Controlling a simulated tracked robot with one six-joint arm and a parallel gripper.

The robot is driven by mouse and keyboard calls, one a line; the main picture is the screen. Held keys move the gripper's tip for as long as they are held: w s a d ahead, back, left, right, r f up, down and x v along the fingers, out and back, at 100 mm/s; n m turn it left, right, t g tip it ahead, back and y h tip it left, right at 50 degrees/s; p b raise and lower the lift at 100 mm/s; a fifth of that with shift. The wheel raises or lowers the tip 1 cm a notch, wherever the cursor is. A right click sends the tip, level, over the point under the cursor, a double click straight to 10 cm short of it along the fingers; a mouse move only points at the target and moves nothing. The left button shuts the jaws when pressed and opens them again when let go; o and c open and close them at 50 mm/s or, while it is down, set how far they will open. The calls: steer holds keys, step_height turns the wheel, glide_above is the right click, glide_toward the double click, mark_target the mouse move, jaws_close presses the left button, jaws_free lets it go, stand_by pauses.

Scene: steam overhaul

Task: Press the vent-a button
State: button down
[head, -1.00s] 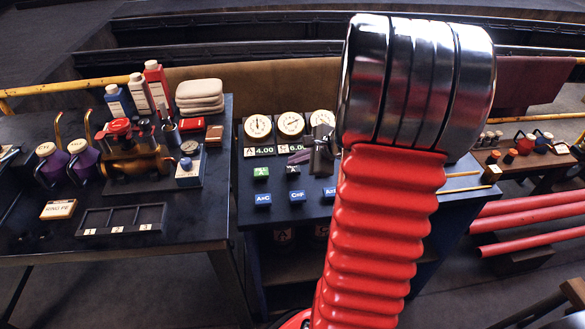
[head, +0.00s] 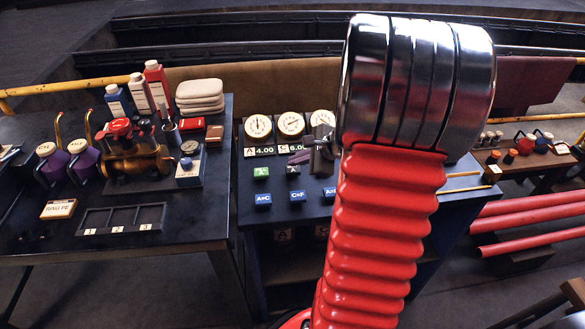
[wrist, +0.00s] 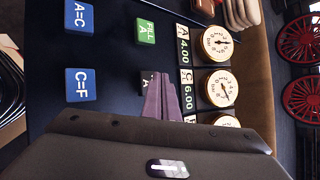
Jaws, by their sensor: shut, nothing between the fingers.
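The dark vent-a button (head: 293,170), with a pale letter A, sits on the control panel beside the green FILL A button (head: 261,172). In the wrist view the dark button (wrist: 146,77) is mostly hidden behind my fingers, and only its edge and part of its label show. My gripper (wrist: 160,82) is shut and empty, its purple-grey fingertips over or at this button. In the head view my gripper (head: 301,157) is just above and right of the button, partly hidden by my wrist. I cannot tell whether the tips touch it.
Blue A=C (wrist: 79,18) and C=F (wrist: 81,84) buttons lie near the dark one. Round gauges (wrist: 217,43) with displays reading 4.00 and 6.00 stand behind. A bench (head: 180,243) with bottles, a brass fitting and a tray is at the left.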

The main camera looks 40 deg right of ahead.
mark_target(296, 171)
steer(key=shift+f, duration=0.2)
steer(key=shift+f, duration=0.2)
steer(key=shift+f, duration=0.2)
stand_by(0.6)
steer(key=shift+r, duration=0.65)
step_height(296, 171, up, 6)
stand_by(1.0)
stand_by(0.9)
